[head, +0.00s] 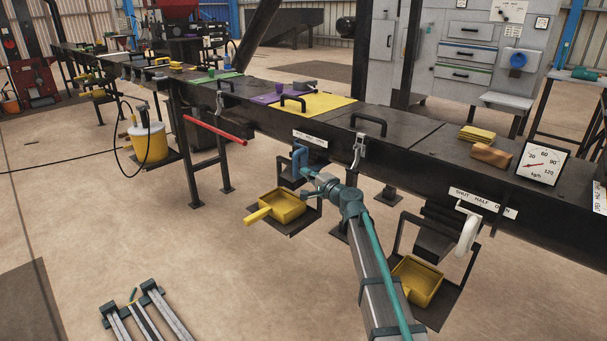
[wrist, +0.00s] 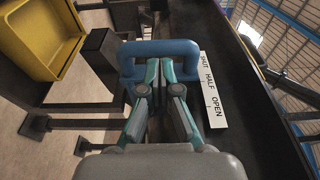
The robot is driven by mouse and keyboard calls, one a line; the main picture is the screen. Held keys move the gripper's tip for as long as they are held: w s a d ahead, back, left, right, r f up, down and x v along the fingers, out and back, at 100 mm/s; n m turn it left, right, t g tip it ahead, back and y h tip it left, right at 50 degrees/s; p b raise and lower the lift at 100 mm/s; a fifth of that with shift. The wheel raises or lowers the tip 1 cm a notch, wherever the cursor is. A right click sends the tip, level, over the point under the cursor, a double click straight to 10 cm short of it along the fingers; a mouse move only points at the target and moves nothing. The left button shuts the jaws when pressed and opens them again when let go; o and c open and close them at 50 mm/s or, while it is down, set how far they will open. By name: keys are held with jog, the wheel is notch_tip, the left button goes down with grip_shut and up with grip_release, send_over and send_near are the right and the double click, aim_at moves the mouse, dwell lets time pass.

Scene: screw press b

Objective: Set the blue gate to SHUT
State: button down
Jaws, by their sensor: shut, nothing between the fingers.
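The blue gate handle (head: 298,157) is a thick blue loop on the front side of the long dark bench, just below its white label (head: 310,140). In the wrist view the handle (wrist: 160,48) lies beside the SHUT end of the label (wrist: 211,90), which reads SHUT, HALF, OPEN. My gripper (head: 306,176) is at the handle. In the wrist view its teal fingertips (wrist: 160,70) are together, with nothing between them, and reach the handle's bar within the loop. Whether they touch it I cannot tell. The gate plate itself is not clearly visible.
A yellow scoop tray (head: 285,206) sits on a shelf below left of the handle; it also shows in the wrist view (wrist: 42,40). A white handle (head: 467,235) with a similar label is to the right. A metal latch (head: 359,148) hangs on the bench front nearby.

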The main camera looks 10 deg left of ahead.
jog(key=p+v, duration=0.1)
jog(key=v, duration=0.9)
jog(key=shift+d, duration=0.2)
jog(key=shift+s+f, duration=0.1)
